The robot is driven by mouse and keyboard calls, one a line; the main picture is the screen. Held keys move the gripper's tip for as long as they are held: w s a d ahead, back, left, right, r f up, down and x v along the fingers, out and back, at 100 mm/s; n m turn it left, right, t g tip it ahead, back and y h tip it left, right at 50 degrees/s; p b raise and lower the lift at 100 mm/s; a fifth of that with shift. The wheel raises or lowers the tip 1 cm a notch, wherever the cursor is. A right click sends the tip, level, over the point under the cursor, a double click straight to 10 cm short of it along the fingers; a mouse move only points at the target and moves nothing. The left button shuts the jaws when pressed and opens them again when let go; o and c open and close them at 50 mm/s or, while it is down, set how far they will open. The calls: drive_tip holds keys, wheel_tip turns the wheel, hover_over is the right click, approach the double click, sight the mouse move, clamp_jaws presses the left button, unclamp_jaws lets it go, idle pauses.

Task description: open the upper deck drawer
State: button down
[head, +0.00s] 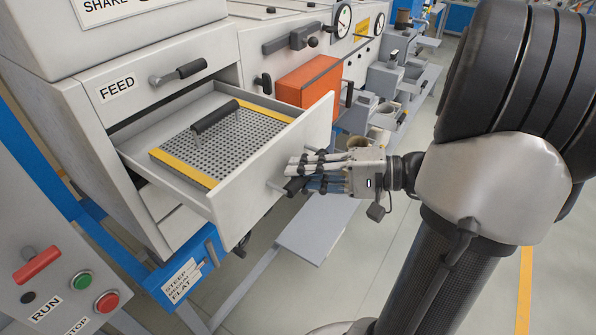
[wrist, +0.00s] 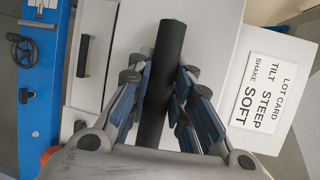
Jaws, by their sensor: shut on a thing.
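The upper deck drawer (head: 262,180) stands pulled well out of the light grey cabinet in the head view, below the FEED panel. A perforated screen (head: 232,140) with yellow edges and a black grip (head: 215,116) lies inside it. My gripper (head: 298,175) is at the drawer's front face, shut on the black bar handle (wrist: 160,62). In the wrist view the bar runs between my fingers (wrist: 158,82), with fingers close on both sides. In the head view my fingers hide most of the handle.
The FEED panel (head: 120,88) with its own black handle (head: 180,71) is above. An orange box (head: 308,82) stands behind the drawer. A control panel (head: 55,262) is at lower left. A card (wrist: 268,92) reads LOT CARD, TILT STEEP, SHAKE SOFT. Grey floor (head: 350,260) is open below my gripper.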

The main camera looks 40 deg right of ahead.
drive_tip(key=shift+s+d, duration=0.25)
drive_tip(key=shift+s, duration=0.4)
drive_tip(key=c, duration=1.7)
unclamp_jaws()
drive_tip(key=shift+d, duration=0.1)
drive_tip(key=v, duration=1.2)
drive_tip(key=shift+r, duration=0.15)
